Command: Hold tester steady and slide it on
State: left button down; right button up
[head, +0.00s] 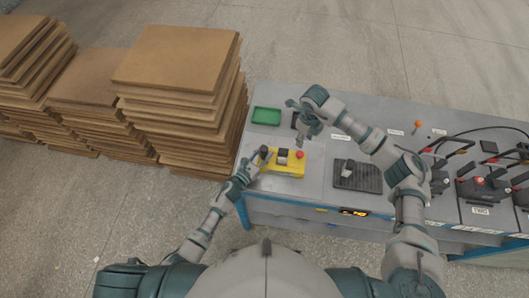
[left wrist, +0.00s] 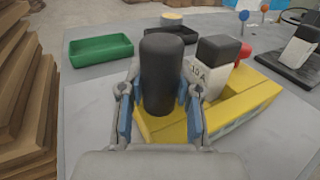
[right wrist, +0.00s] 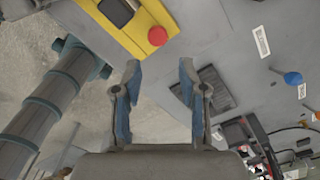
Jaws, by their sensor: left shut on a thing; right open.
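The yellow tester (head: 290,170) sits on the grey bench. It carries a black upright post, a pale block with a black top marked "10 A" (left wrist: 207,72), and a red button (head: 300,154). My left gripper (head: 262,158) is shut around the black post (left wrist: 161,75) at the tester's left end, one blue-padded finger on each side. My right gripper (head: 302,140) is open and empty above the bench, behind and apart from the tester. In the right wrist view the tester (right wrist: 128,32) lies at upper left, its red button (right wrist: 157,36) nearest the fingers.
A green tray (head: 266,116) and a dark tray (left wrist: 175,36) lie behind the tester. A black ribbed pad (head: 358,176) is to its right. Batteries with cables (head: 482,187) stand farther right. Stacks of brown boards (head: 180,65) rise left of the bench.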

aim_at(300, 153)
jog(key=shift+a, duration=0.2)
jog(key=o, duration=0.3)
jog(key=shift+a, duration=0.1)
notch_tip(300, 153, down, 10)
jog(key=n, duration=1.6)
jog(key=shift+s+r+n, duration=0.1)
jog(key=shift+n, duration=0.2)
grip_shut()
